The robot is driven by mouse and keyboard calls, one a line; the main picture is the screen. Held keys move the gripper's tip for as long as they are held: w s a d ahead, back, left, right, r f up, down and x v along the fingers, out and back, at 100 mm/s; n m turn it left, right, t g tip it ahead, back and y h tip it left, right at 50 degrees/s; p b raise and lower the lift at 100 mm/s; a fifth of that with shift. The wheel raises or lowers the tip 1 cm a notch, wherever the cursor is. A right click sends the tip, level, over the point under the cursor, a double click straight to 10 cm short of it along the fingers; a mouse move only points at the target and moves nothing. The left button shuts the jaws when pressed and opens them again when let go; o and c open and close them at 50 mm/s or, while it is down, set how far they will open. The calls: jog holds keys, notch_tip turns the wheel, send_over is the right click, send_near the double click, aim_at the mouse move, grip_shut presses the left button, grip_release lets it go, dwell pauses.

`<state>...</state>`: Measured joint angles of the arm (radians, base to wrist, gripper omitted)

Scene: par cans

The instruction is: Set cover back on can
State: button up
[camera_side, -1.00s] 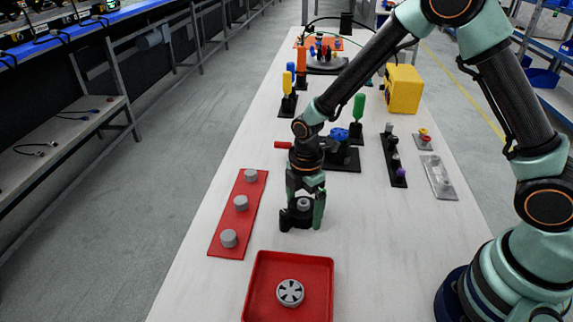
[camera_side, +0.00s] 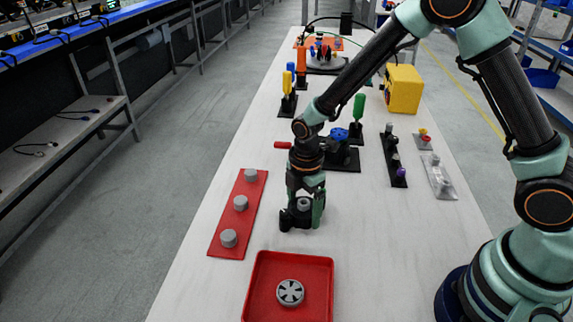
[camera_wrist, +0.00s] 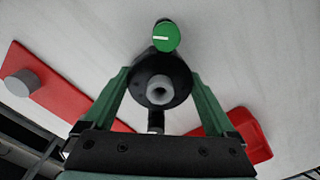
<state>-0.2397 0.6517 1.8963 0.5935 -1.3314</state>
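A round black piece with a grey knob (camera_wrist: 160,91) stands on the table between the fingers of my gripper (camera_wrist: 160,82). In the side view my gripper (camera_side: 303,210) is low over the table, with one finger on each side of this piece and its grey knob (camera_side: 303,203). In the wrist view the fingers lie right at its edges. I cannot tell whether they press on it. I cannot tell which piece is the cover or the can. A grey slotted disc (camera_side: 290,292) lies in a red tray (camera_side: 262,262). The tray also shows in the wrist view (camera_wrist: 258,148).
A red board (camera_side: 228,215) with three grey cylinders is left of my gripper. A green round knob (camera_wrist: 166,37) is beside the black piece. A blue-knobbed black fixture (camera_side: 343,155), a black strip (camera_side: 393,165) and a yellow box (camera_side: 404,88) stand farther back.

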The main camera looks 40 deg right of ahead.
jog(key=shift+r, duration=0.1)
jog(key=shift+r, duration=2.9)
jog(key=w+d+r+m, duration=0.4)
jog(key=w+d+m, duration=0.1)
jog(key=w+d, duration=0.5)
notch_tip(320, 180, up, 4)
jog(key=m, duration=0.4)
send_over(339, 132)
jog(key=shift+f, duration=3.45)
jog(key=shift+f, duration=0.15)
jog(key=o, duration=0.9)
